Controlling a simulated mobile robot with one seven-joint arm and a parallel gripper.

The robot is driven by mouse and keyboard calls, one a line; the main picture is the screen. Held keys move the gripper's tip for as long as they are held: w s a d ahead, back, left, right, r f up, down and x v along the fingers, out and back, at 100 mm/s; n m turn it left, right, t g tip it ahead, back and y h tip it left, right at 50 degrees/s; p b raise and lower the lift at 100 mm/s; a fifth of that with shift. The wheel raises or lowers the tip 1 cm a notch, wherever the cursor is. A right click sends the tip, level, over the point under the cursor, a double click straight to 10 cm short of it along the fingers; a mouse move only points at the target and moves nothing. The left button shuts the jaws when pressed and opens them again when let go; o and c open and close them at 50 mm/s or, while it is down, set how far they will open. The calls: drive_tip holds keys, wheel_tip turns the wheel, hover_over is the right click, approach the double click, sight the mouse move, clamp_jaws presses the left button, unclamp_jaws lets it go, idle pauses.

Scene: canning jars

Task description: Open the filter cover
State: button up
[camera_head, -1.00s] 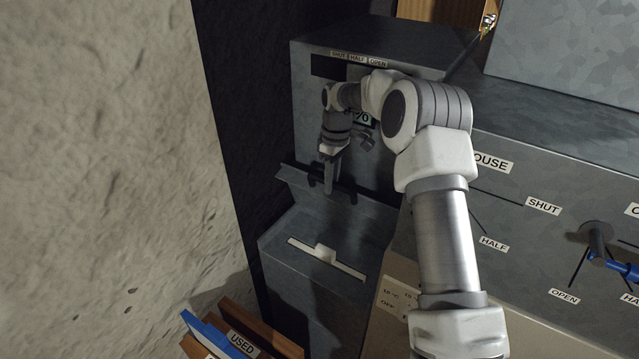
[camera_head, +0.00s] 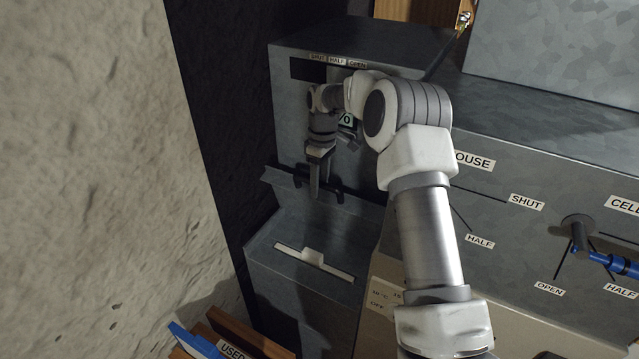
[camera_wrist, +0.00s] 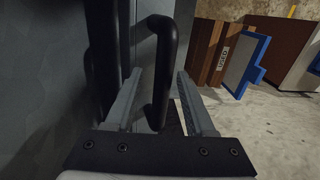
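The filter cover (camera_head: 350,206) is a grey metal flap low on the front of the grey cabinet, its upper edge standing out from the wall. A black bar handle (camera_head: 332,186) is on it; the handle also shows in the wrist view (camera_wrist: 165,65). My gripper (camera_head: 314,192) points down at this handle. In the wrist view my gripper's fingers (camera_wrist: 158,100) are apart, with the handle between them and a gap at the right finger. Below the cover, a white strip with a tab (camera_head: 313,257) lies on a sloping grey face. I cannot tell how far the cover is open.
A rough stone wall (camera_head: 90,180) is close on the left. A wooden box labelled USED (camera_head: 250,335) with a blue-framed panel (camera_head: 190,340) stands at the lower left. A blue-handled lever (camera_head: 610,262) sticks out at the right.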

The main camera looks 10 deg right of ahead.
drive_tip(key=shift+w+a+r, duration=0.1)
drive_tip(key=shift+r, duration=0.3)
wheel_tip(320, 180, up, 17)
drive_tip(key=w+d+p, duration=0.1)
drive_tip(key=shift+f, duration=0.15)
drive_tip(key=shift+f, duration=0.1)
drive_tip(key=shift+c, duration=1.1)
drive_tip(key=s+a+f+n+h, duration=0.1)
drive_tip(key=f, duration=0.1)
drive_tip(key=s+a+f+n+g+h+b, duration=0.1)
drive_tip(key=f+h, duration=0.1)
drive_tip(key=f, duration=0.1)
drive_tip(key=s+a+f+n+h+b, duration=0.1)
drive_tip(key=s+f+n, duration=0.1)
drive_tip(key=f, duration=0.1)
drive_tip(key=shift+f, duration=0.15)
clamp_jaws()
drive_tip(key=s+a+f+n+t+h+b, duration=0.5)
drive_tip(key=n+t, duration=0.3)
drive_tip(key=n, duration=0.8)
drive_tip(key=s+a+f+n+t+h+b, duration=0.4)
drive_tip(key=s+n+t, duration=0.35)
drive_tip(key=n, duration=0.85)
drive_tip(key=w+d+y+p, duration=0.1)
drive_tip(key=w+d, duration=0.7)
drive_tip(key=w, duration=0.4)
drive_tip(key=shift+d+t, duration=0.2)
drive_tip(key=shift+t, duration=0.15)
